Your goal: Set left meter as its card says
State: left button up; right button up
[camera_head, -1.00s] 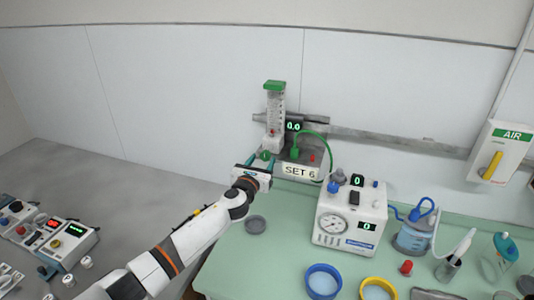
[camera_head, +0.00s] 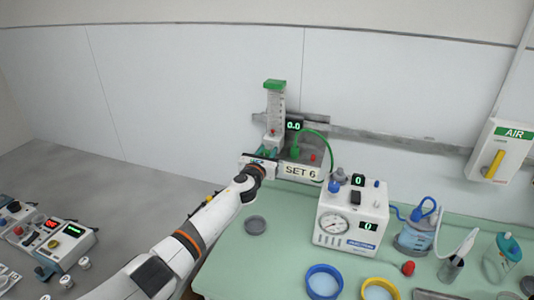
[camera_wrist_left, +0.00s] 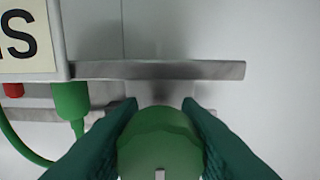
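The left meter is an upright clear tube (camera_head: 275,108) with a green cap, on the wall rail, beside a small display (camera_head: 294,126) reading 0.0. Its card (camera_head: 301,171) reads "SET 6". My left gripper (camera_head: 268,152) is at the foot of the tube, in front of the green knob. In the left wrist view the round green knob (camera_wrist_left: 160,140) lies between my two green fingers, with a small white mark on it. The fingers run close along both sides of it; whether they press on it I cannot tell. My right gripper is not in view.
Right of the meter stands a white pump box (camera_head: 351,215) with a dial and displays reading 0. A grey disc (camera_head: 256,225), a blue ring (camera_head: 323,283) and a yellow ring (camera_head: 379,289) are on the green table. A green hose (camera_head: 327,146) arches beside the meter.

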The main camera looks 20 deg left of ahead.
pick_arm(q)
jog(key=shift+c, duration=0.6)
